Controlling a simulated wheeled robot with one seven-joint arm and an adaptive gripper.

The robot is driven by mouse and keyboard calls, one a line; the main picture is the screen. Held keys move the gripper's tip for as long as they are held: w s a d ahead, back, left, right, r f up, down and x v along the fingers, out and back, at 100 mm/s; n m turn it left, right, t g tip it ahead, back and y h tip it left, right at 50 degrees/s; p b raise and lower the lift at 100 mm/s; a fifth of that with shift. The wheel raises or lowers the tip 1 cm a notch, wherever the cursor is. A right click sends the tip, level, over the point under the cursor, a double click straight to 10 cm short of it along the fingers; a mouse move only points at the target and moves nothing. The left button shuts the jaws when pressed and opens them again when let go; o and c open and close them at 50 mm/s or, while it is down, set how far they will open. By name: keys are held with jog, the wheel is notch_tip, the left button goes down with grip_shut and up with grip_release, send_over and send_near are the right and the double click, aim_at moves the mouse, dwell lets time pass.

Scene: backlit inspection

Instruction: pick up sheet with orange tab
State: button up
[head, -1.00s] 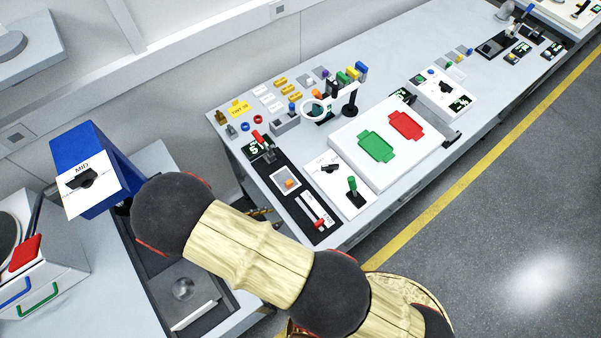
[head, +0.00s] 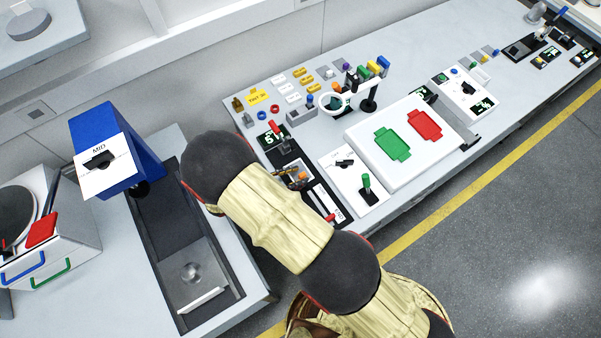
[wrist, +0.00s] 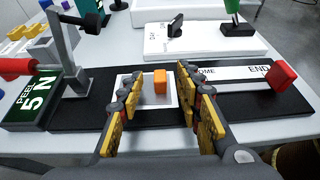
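In the wrist view, a white sheet (wrist: 148,95) lies flat on a black panel (wrist: 75,112). Its upright orange tab (wrist: 160,82) is a small block. My gripper (wrist: 158,90) is open, one yellow-padded finger on each side of the tab in the picture. I see bare space between the tab and both fingers, and cannot tell the exact depth between them. In the head view my gripper (head: 294,178) is over the black panel and largely covers the sheet.
On the right is a slider with a red knob (wrist: 280,75). Behind is a white plate with a green-handled lever (wrist: 236,22).

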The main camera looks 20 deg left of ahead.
jog(key=shift+x, duration=0.75)
jog(key=shift+c, duration=0.6)
jog(key=c, duration=0.7)
grip_shut()
